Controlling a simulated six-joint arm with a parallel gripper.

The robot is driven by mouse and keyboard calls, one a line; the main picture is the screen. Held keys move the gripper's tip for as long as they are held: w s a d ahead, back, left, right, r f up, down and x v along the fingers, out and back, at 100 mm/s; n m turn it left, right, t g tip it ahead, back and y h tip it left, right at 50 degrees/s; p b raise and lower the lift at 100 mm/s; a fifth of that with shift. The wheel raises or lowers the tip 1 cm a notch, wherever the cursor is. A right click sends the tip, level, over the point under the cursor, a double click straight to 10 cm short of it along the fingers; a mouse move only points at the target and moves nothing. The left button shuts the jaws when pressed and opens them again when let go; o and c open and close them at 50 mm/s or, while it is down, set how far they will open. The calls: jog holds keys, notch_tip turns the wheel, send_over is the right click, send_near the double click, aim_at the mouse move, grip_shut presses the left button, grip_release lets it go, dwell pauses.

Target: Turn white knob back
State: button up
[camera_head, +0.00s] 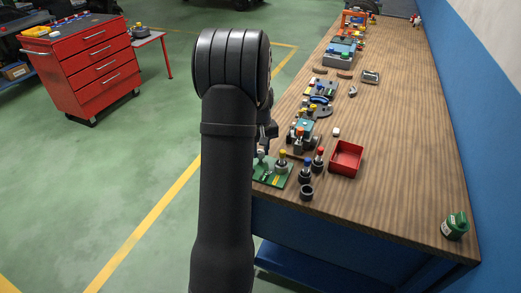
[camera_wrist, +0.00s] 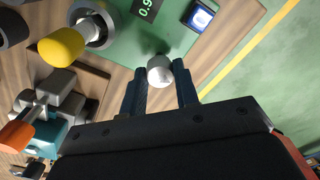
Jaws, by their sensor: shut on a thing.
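The white knob (camera_wrist: 159,70) is a pale round-topped cylinder on the green board (camera_wrist: 120,50) in the wrist view. My gripper (camera_wrist: 160,76) has its two dark fingers on either side of the knob, shut on it. In the head view, the green board (camera_head: 270,178) lies at the table's near left edge, and my arm partly hides that area.
A red tray (camera_head: 346,158) stands right of the board. A green container (camera_head: 455,226) is at the near right. The table's right side is mostly clear.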

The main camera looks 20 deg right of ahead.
dwell(0.4)
jog(key=o, duration=1)
notch_tip(320, 180, up, 18)
jog(key=shift+f, duration=0.25)
jog(key=shift+f, duration=0.1)
notch_tip(320, 180, down, 17)
jog(key=shift+f, duration=0.15)
dwell(0.5)
